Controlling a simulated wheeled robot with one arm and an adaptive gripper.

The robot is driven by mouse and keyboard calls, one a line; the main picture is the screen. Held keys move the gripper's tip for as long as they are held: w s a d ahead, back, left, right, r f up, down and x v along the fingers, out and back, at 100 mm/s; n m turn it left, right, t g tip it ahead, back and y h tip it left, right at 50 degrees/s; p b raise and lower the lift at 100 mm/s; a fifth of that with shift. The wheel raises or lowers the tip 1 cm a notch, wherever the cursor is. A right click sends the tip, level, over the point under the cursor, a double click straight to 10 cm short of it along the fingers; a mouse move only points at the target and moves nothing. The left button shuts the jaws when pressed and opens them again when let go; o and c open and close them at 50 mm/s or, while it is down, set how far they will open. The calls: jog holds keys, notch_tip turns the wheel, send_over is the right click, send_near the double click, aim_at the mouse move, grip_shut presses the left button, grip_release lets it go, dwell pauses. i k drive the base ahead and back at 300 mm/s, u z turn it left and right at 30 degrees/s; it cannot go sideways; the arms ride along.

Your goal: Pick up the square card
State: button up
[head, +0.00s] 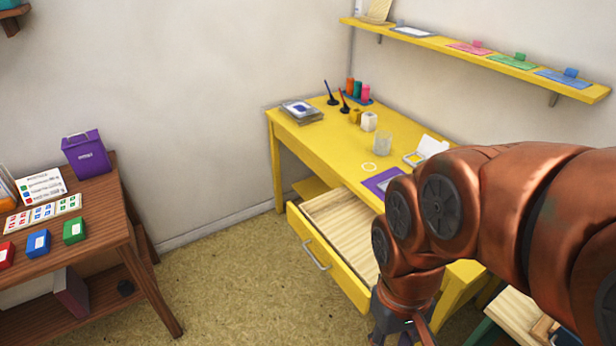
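I cannot tell for sure which item is the square card. A small pale card with a blue mark (388,183) lies on a purple mat (373,184) at the front of the yellow desk, partly hidden by my arm. A stack of flat square items (302,111) with a blue-and-white top lies at the desk's far left corner. My gripper (405,338) is low at the bottom edge of the head view, in front of the desk and apart from both. It is cut off by the frame, so its fingers cannot be read.
The yellow desk (318,145) has an open, apparently empty drawer (340,222) jutting out. A clear cup (382,142), an open inkpad (414,158) and bottles stand on the desk. A wooden table (100,230) with coloured boxes is at left. The floor between is clear.

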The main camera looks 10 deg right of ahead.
aim_at(300, 109)
jog(key=u, duration=0.45)
jog(key=i, duration=0.5)
jog(key=u, duration=0.7)
jog(key=i, duration=0.8)
jog(key=z, duration=0.5)
jog(key=i, duration=0.75)
jog(key=z, duration=0.6)
